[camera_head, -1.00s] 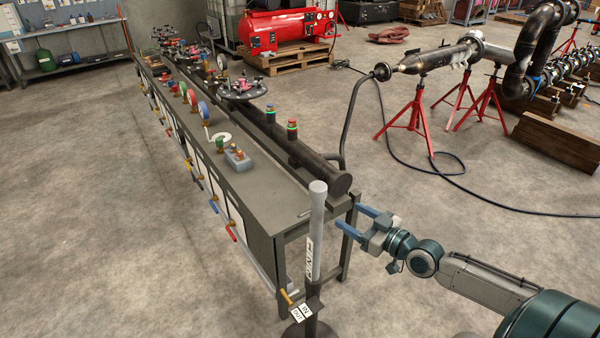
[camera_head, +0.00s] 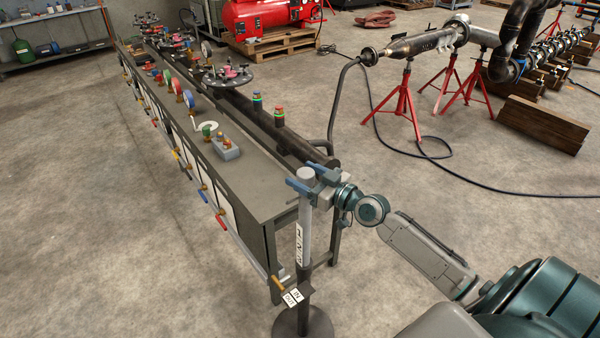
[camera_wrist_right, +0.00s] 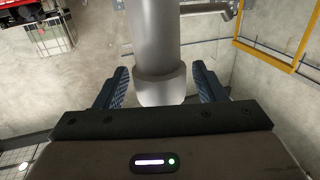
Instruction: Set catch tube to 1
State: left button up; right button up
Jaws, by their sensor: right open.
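The catch tube appears to be the upright grey tube (camera_head: 306,225) on a dark round base (camera_head: 302,322) in front of the bench's near end. It carries a white lettered label and, low down, small white cards (camera_head: 292,297) with an orange-tipped lever (camera_head: 278,283). My right gripper (camera_head: 306,180) is at the top of the tube. In the right wrist view the tube (camera_wrist_right: 156,40), with its wider end collar, shows between the blue fingers (camera_wrist_right: 160,88) of my open right gripper. I see gaps on both sides. My left gripper is not in view.
The long grey bench (camera_head: 262,193) with a dark pipe (camera_head: 265,125), valves and flanged wheels stands directly behind the tube. Red pipe stands (camera_head: 402,108) and a black hose are at the right. Floor at the left is clear.

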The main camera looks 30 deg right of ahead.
aim_at(300, 212)
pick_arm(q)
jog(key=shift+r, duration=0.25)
pick_arm(e)
jog(key=shift+x, duration=0.85)
